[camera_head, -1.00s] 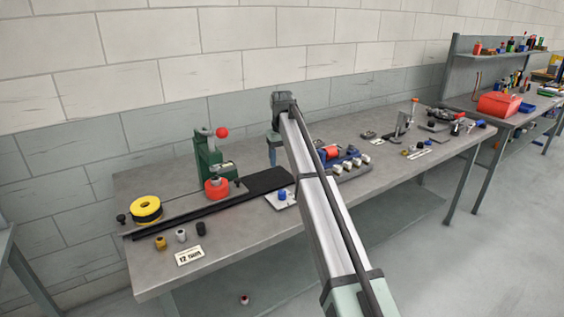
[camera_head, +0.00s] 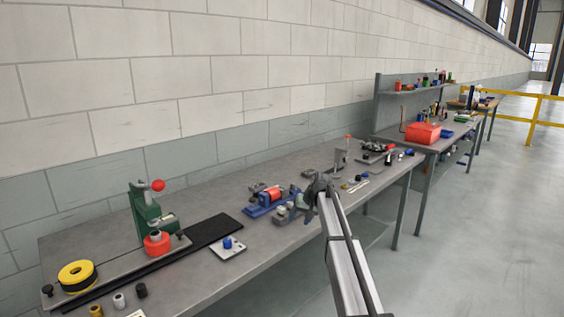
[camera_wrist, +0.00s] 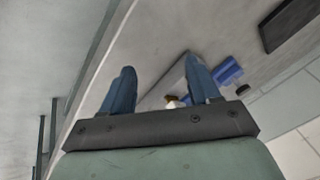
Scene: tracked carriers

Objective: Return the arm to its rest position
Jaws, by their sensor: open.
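My gripper (camera_wrist: 160,82) shows in the wrist view with its two blue fingers spread apart and nothing between them. In the head view my arm reaches up from the lower right, and its wrist end is over the front edge of the grey workbench (camera_head: 215,262). The fingers themselves are hard to make out there. The wrist view shows a blue part (camera_wrist: 228,71) beyond the right finger.
A green press with a red knob (camera_head: 146,213), a yellow-black roll (camera_head: 77,276) and a white plate with a blue piece (camera_head: 228,249) stand on the left. Small tools lie at the bench's far end. A red bin (camera_head: 423,134) sits on the farther bench.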

